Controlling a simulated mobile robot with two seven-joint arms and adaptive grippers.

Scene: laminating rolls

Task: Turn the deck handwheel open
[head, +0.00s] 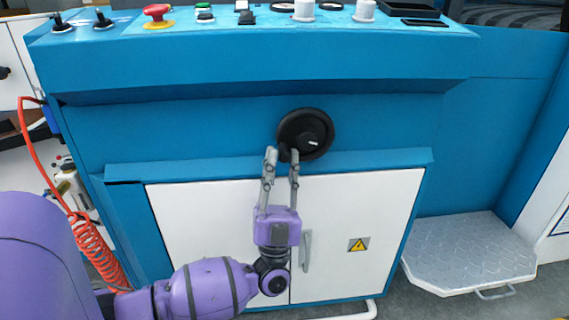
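The deck handwheel (311,128) is a black round wheel on the blue front panel, above the white cabinet doors. A small light mark shows near its middle, and a dark knob shows at its lower left rim. My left gripper (282,156) is directly below the wheel with its fingers pointing up. Its two grey fingers stand apart, one on each side of the dark knob. I cannot tell whether the fingers touch the knob. My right gripper is not in view.
The blue console top holds a red emergency button (157,14), switches and white knobs. White cabinet doors (360,215) with a grey handle are behind my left arm. A coiled orange hose (97,250) hangs at left. A grey metal step (468,250) is at lower right.

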